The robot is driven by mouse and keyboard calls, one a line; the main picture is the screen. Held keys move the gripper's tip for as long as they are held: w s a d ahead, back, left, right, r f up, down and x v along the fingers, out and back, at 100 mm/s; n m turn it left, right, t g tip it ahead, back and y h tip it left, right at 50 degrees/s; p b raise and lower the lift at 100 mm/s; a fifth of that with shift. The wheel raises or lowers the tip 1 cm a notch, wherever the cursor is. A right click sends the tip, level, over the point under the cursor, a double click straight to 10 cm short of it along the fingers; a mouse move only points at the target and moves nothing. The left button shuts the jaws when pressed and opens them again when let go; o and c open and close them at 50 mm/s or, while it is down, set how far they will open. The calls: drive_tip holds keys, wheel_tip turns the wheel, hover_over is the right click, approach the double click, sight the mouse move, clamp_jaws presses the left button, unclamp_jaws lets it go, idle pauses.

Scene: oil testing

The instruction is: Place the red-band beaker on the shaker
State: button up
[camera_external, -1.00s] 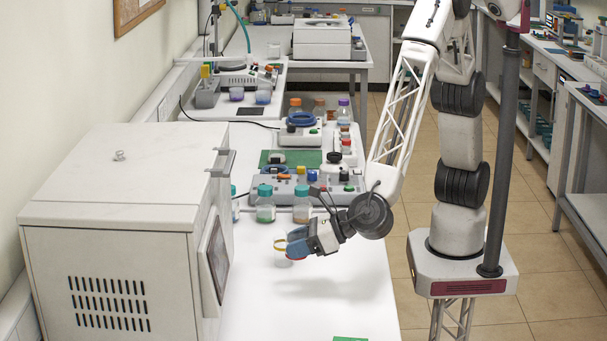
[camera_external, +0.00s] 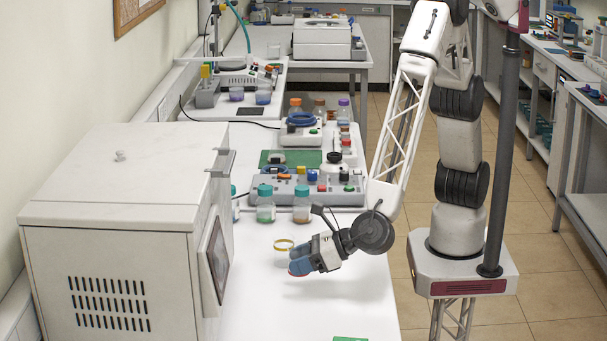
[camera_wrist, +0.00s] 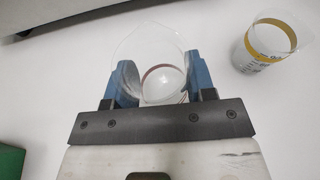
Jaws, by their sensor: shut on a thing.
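The red-band beaker (camera_wrist: 148,55) is clear glass and sits between the blue fingers of my gripper (camera_wrist: 162,84) in the wrist view; its reddish band shows between the fingers. In the external view my gripper (camera_external: 300,264) is low over the white bench, and the beaker is hardly visible there. I cannot tell for sure which device is the shaker; a white device with a blue ring on top (camera_external: 302,119) stands farther back on the bench.
A yellow-band beaker (camera_external: 283,246) stands close beside my gripper; it also shows at right in the wrist view (camera_wrist: 268,42). Teal-capped bottles (camera_external: 265,209) and a grey control box (camera_external: 335,196) are behind. A large white cabinet (camera_external: 110,180) stands left. The front bench (camera_external: 300,310) is mostly clear.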

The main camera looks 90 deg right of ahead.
sight(300, 289)
drive_tip(key=shift+f, duration=0.25)
drive_tip(key=shift+f, duration=1.8)
drive_tip(key=shift+f, duration=0.15)
drive_tip(key=o, duration=0.9)
drive_tip(key=shift+r, duration=0.2)
drive_tip(key=shift+v, duration=3.7)
